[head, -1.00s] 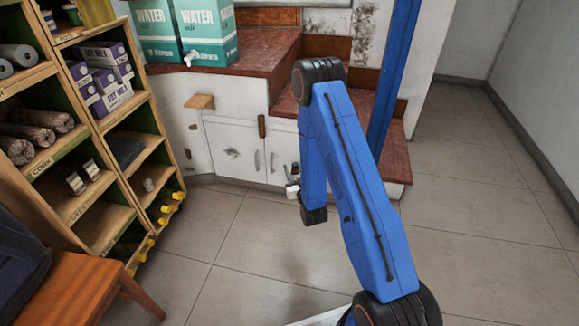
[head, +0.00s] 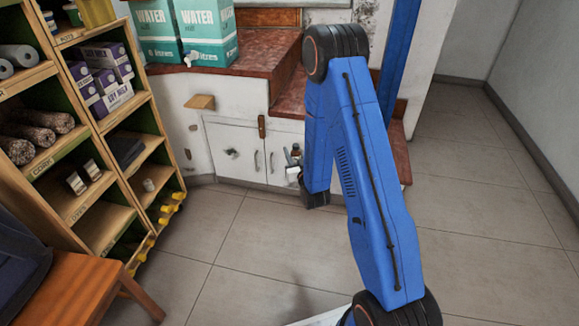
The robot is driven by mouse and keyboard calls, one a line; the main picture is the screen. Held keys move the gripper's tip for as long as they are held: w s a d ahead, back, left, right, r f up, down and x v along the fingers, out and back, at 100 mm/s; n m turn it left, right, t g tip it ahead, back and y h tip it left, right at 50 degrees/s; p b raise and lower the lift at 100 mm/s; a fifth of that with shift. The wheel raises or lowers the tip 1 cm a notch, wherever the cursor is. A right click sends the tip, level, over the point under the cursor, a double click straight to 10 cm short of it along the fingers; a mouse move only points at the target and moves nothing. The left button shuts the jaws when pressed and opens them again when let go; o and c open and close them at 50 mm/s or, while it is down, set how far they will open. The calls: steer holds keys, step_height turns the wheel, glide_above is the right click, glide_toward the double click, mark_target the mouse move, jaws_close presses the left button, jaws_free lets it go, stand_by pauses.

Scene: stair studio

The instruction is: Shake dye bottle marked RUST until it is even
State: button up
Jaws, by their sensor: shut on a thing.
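My gripper (head: 291,158) is small in the head view, in front of the white cabinet doors and left of my blue forearm. It is shut on a small dark bottle (head: 296,150), of which only a little shows. Its label cannot be read, and I cannot tell how even the contents are. Two small bottles with pale labels (head: 83,175) stand on the shelf marked DYES at the left, their names too small to read.
A wooden shelf rack (head: 125,165) with rolls, boxes and yellow-capped bottles stands at the left. An orange wooden stool (head: 75,290) is at the lower left. Teal water boxes (head: 205,35) sit on the red-topped steps (head: 262,65). The tiled floor (head: 480,220) at right is clear.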

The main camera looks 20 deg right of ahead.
step_height(320, 180, down, 10)
steer(key=shift+f, duration=0.2)
